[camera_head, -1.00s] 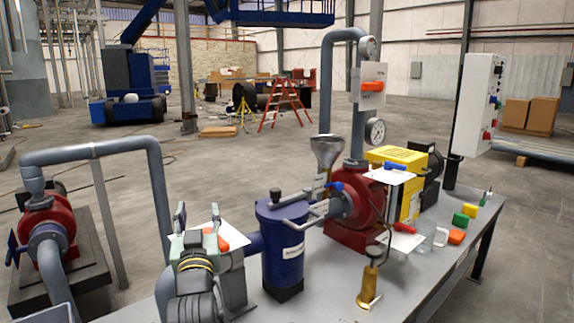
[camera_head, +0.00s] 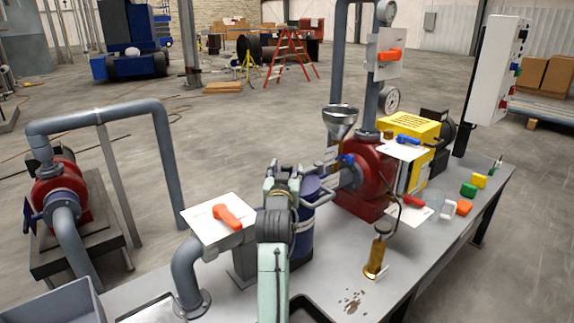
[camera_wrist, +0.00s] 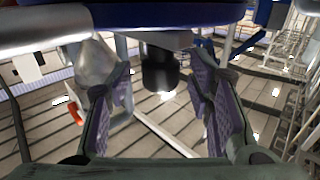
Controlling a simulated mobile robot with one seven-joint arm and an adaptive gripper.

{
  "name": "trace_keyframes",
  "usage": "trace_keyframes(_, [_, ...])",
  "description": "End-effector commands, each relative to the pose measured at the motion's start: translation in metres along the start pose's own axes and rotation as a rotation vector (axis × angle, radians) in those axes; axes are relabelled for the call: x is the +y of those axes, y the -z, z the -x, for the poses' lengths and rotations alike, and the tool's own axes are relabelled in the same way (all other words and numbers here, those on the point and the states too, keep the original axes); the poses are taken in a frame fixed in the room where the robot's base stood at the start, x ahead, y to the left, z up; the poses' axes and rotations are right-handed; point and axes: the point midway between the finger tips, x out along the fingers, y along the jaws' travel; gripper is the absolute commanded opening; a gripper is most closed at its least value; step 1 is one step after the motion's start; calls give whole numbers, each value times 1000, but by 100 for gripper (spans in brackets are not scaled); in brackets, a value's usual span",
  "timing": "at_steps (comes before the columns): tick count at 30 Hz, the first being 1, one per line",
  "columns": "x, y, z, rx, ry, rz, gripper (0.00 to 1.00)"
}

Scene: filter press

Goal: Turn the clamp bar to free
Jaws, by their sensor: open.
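The blue canister (camera_head: 301,222) stands on the bench, mostly hidden behind my arm. A short part of a pale grey bar (camera_head: 326,187), which looks like the clamp bar, shows at its upper right; the rest is hidden, so I cannot tell its angle. My gripper (camera_head: 281,170) is at the canister's top in the head view. In the wrist view my gripper (camera_wrist: 160,92) is open, its two padded fingers spread with nothing held between them. A blue edge (camera_wrist: 170,13), a grey bar (camera_wrist: 45,36) and a black cylindrical part (camera_wrist: 160,68) lie beyond the fingers.
An orange-handled valve on a white plate (camera_head: 215,222) is close left of my arm. A red pump (camera_head: 368,185) and metal funnel (camera_head: 341,118) stand right of the canister. A brass cylinder (camera_head: 377,254) stands near the front edge, with brown spots on the bench beside it.

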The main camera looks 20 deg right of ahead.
Motion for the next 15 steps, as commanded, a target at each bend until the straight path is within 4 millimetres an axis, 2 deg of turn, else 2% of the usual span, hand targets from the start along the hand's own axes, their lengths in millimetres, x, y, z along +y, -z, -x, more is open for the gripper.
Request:
trace_keyframes(5, [0,1,-12,1,1,0,47])
trace_keyframes(13, [0,0,-14,0,1,0,47])
trace_keyframes(15, [0,0,-14,0,1,0,43])
